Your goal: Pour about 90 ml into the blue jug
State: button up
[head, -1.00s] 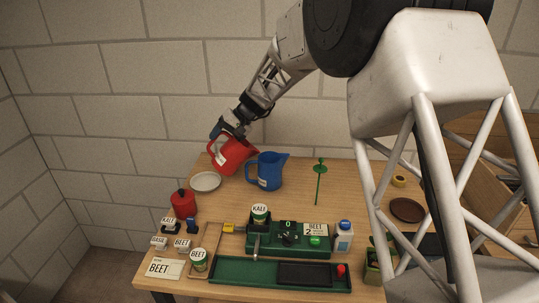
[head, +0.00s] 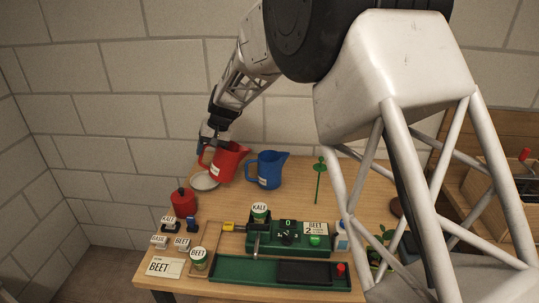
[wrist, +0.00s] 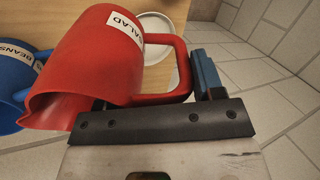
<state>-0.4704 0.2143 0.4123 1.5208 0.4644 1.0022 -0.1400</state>
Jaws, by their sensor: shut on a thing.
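The red jug (head: 230,164) is held by its handle in my gripper (head: 206,151), left of the blue jug. It leans with its spout toward the blue jug. In the wrist view the red jug (wrist: 90,60) carries a "SALAD" label, and my gripper (wrist: 207,78) is shut at its handle. The blue jug (head: 268,168) stands upright on the table, its handle toward the red jug. In the wrist view the blue jug (wrist: 12,102) shows a "BEANS" label at the left edge. No stream of liquid shows, and the contents of both jugs are hidden.
A pale saucer (head: 203,183) lies below the red jug, partly covered by it. A red canister (head: 183,201) stands in front. A green seeding device (head: 288,240) and a green tray (head: 232,269) fill the front. A green stake (head: 319,182) stands right of the blue jug.

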aim_at(201, 160)
jog(key=f, duration=0.1)
jog(key=a+f+h, duration=0.1)
jog(key=f, duration=0.1)
jog(key=a+f+h, duration=0.1)
jog(key=shift+s+a+f+t+p, duration=0.1)
jog(key=shift+s+f+t+p, duration=0.15)
jog(key=shift+s+t+p, duration=0.15)
jog(key=shift+s+a+f+t+h, duration=0.15)
jog(key=shift+a+f+t+h, duration=0.3)
jog(key=shift+h, duration=0.45)
jog(key=shift+a, duration=0.15)
jog(key=shift+r, duration=0.1)
